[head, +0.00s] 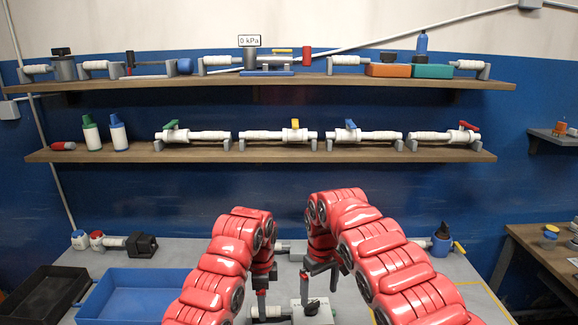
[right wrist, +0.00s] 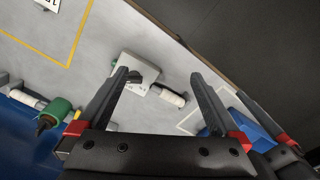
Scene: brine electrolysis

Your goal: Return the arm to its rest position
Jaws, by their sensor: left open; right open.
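Both of my red arms reach over the grey table (head: 180,255) in the head view. My left gripper (head: 262,298) points down at the table's middle, largely hidden by its arm; no object shows in it. My right gripper (head: 318,285) hangs above a light grey box with a black knob (head: 312,312). In the right wrist view my right gripper (right wrist: 163,85) has its two dark fingers wide apart with nothing held. The grey box (right wrist: 140,72) and a white pipe piece (right wrist: 172,97) lie beyond the fingers, apparently below them.
A blue tray (head: 130,312) and a black tray (head: 38,300) stand at the left. Two wall shelves (head: 110,154) hold pipes and valves.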

